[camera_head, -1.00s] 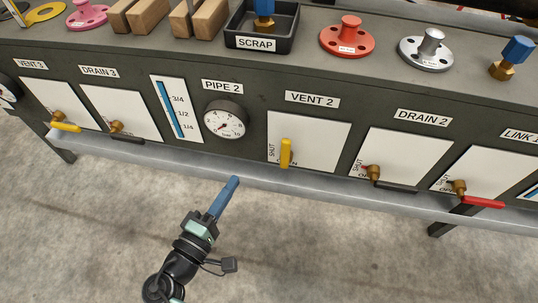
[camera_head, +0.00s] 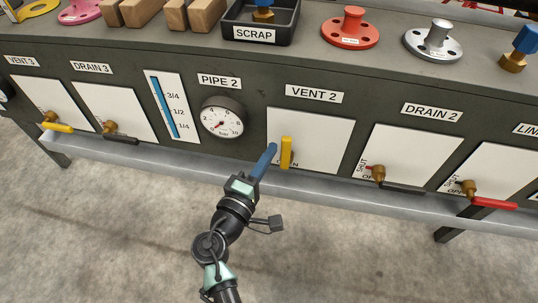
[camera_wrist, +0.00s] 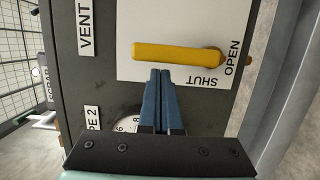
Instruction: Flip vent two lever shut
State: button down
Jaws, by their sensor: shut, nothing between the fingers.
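The yellow vent 2 lever (camera_head: 286,153) stands upright on its white panel (camera_head: 325,131), below the "VENT 2" label (camera_head: 313,94). In the wrist view the lever (camera_wrist: 175,54) lies across the picture, its pivot end near the word "OPEN" and "SHUT" printed below. My gripper (camera_head: 272,148) is shut and empty, just left of the lever. In the wrist view its blue fingertips (camera_wrist: 160,74) are together close to the lever's side; I cannot tell whether they touch it. In the head view the fingers hide the "SHUT" mark.
The pipe 2 gauge (camera_head: 222,117) is left of the panel. The drain 2 lever (camera_head: 402,187) and a red lever (camera_head: 494,203) are to the right. A grey ledge (camera_head: 200,162) runs below the panels. The floor in front is clear.

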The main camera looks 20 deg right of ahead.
aim_at(289, 150)
jog(key=shift+s+d+r+m, duration=0.2)
jog(key=shift+s+d+m, duration=0.15)
jog(key=shift+d+m, duration=0.25)
dwell(0.5)
jog(key=d+m, duration=0.1)
jog(key=s+m+y, duration=0.1)
jog(key=m, duration=0.1)
jog(key=shift+s+d+r+p, duration=0.15)
jog(key=shift+d+p, duration=0.15)
jog(key=shift+d, duration=0.05)
jog(key=s+d+f+m+y+b, duration=0.1)
jog(key=s+d+f+m+y, duration=0.2)
jog(key=m, duration=0.7)
jog(key=s+d+f, duration=0.1)
jog(key=d+f, duration=0.1)
jog(key=d, duration=0.1)
jog(key=shift+f+y+b, duration=0.15)
jog(key=shift+y+b, duration=0.15)
jog(key=shift+b, duration=0.05)
jog(key=shift+s+d, duration=0.1)
